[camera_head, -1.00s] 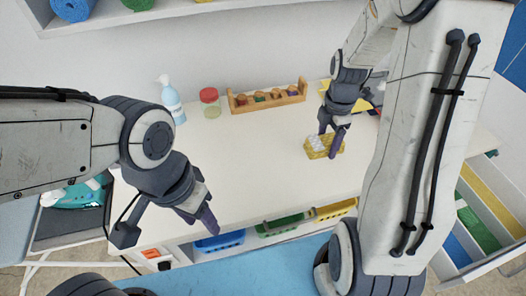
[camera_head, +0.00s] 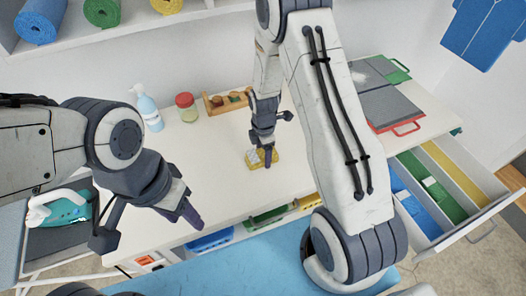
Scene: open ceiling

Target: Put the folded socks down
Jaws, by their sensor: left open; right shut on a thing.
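The folded socks (camera_head: 254,161), a small yellow and white bundle, are near the middle of the white tabletop (camera_head: 225,185). My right gripper (camera_head: 266,158) comes down over them from above and is shut on them. Its fingers hide part of the bundle. I cannot tell whether the socks touch the table or hang just above it. My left gripper (camera_head: 187,213) is open and empty over the table's front left part, apart from the socks.
An open drawer (camera_head: 478,220) with blue, green and yellow compartments sticks out at the right. Grey folding boards (camera_head: 390,105) lie at the table's right end. A spray bottle (camera_head: 150,115), a jar (camera_head: 187,108) and a wooden rack (camera_head: 215,104) stand at the back. Bins hang below the front edge.

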